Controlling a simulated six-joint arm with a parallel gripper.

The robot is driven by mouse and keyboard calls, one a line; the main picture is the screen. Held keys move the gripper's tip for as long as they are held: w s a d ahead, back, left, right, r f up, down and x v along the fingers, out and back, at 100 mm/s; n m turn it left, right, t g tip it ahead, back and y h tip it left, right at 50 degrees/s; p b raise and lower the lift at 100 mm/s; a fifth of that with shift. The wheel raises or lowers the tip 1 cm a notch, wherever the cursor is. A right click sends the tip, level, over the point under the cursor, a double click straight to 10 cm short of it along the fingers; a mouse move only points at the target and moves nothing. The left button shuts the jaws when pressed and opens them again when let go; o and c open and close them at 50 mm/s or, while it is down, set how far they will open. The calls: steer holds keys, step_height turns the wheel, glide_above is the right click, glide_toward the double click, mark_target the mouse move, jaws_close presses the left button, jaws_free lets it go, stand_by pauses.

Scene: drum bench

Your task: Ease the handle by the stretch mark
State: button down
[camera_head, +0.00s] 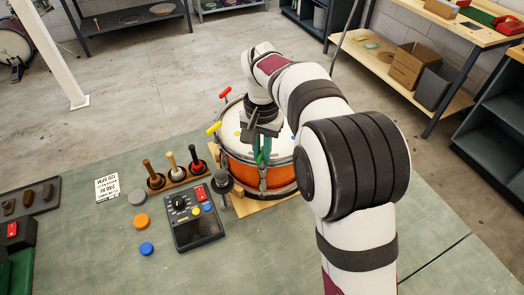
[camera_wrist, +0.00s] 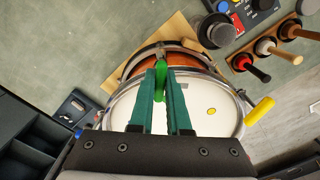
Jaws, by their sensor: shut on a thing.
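The drum (camera_head: 235,172) has an orange shell, a metal rim and a white head, and stands on the bench. The bright green handle (camera_wrist: 161,68) is at its near rim. My gripper (camera_head: 262,158) points down over that rim, its teal fingers on either side of the green handle and shut on it. The fingers and wrist hide much of the handle in the head view. A yellow handle (camera_head: 214,128) and a red handle (camera_head: 225,93) stick out from the rim. A blue handle (camera_wrist: 78,133) shows in the wrist view. I cannot make out a stretch mark.
Left of the drum are a black control box (camera_head: 196,228), a wooden rack (camera_head: 178,178) of wooden-, pale- and red-handled tools, and a dark knobbed post (camera_head: 222,182). Grey, orange and blue discs (camera_head: 142,221) lie nearby. The bench's near middle is clear.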

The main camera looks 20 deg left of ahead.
mark_target(262, 151)
steer(key=n, duration=0.2)
steer(key=shift+n, duration=0.4)
steer(key=c, duration=0.9)
jaws_free()
step_height(262, 151, up, 16)
steer(key=shift+f, duration=0.1)
